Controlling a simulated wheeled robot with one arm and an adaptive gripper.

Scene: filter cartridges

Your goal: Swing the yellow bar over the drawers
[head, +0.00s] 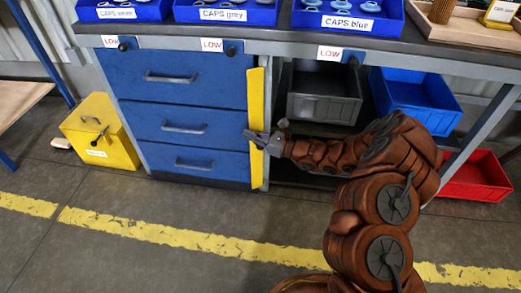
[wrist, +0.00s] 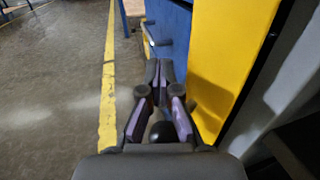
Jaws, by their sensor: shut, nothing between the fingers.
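The yellow bar (head: 256,125) stands upright along the right edge of the blue drawers (head: 182,118), edge-on to the head view. It does not lie across the drawer fronts. In the wrist view the yellow bar (wrist: 226,60) rises just right of my fingers. My gripper (head: 262,141) is at the bar's lower half in the head view, its tips overlapping the bar. In the wrist view my gripper (wrist: 160,72) has its fingertips together with nothing between them. Whether the fingers touch the bar I cannot tell. The three drawers look closed, and their handles show.
Caps trays stand on the bench top (head: 290,45). A grey bin (head: 325,100), a blue bin (head: 415,95) and a red bin (head: 475,177) sit right of the drawers. A yellow box (head: 100,133) stands at left. The floor before the drawers is clear.

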